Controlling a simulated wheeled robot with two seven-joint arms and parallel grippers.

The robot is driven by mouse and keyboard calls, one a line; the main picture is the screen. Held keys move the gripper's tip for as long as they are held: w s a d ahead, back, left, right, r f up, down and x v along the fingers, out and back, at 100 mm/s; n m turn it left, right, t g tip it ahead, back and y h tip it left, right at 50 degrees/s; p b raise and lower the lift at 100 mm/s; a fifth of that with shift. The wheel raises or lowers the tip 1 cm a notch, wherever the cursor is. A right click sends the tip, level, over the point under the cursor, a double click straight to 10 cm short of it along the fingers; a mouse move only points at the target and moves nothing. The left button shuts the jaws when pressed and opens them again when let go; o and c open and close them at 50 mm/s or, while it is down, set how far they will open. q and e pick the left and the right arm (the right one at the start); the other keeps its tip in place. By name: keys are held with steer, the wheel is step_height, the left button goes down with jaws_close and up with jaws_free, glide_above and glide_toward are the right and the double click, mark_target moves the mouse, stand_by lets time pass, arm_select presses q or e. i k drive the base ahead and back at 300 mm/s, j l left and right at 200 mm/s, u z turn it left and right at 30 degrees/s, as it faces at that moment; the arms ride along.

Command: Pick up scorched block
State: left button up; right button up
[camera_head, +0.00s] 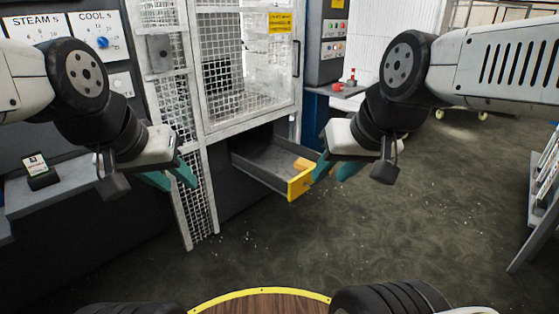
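A small tan-orange block (302,164) lies in the pulled-out drawer, at its right end behind the yellow front. It is the only block I see, and it is too small to tell any scorching. The dark grey drawer (262,158) sits low under the mesh-fronted press. My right gripper (336,172) has teal fingers spread apart, with nothing between them. It is just right of the block and the drawer's yellow front (299,184), and its left finger partly overlaps that front in the picture. My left gripper (170,180) is open and empty, left of the drawer.
The mesh press cage (250,70) stands above the drawer. Control panels marked STEAM and COOL are at upper left, over a grey ledge with a small dark labelled device (40,172). A red-knobbed box (350,84) stands behind my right arm. A rack is at the right edge. The floor ahead is clear.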

mark_target(302, 164)
steer(key=i+l+u, duration=0.6)
steer(key=i+l, duration=0.45)
steer(key=l, duration=0.15)
steer(key=i+l, duration=0.25)
steer(key=l, duration=0.15)
steer(key=i+l, duration=0.25)
steer(key=l, duration=0.15)
steer(key=i+l+u, duration=0.1)
steer(key=i+l, duration=0.35)
steer(key=l, duration=0.35)
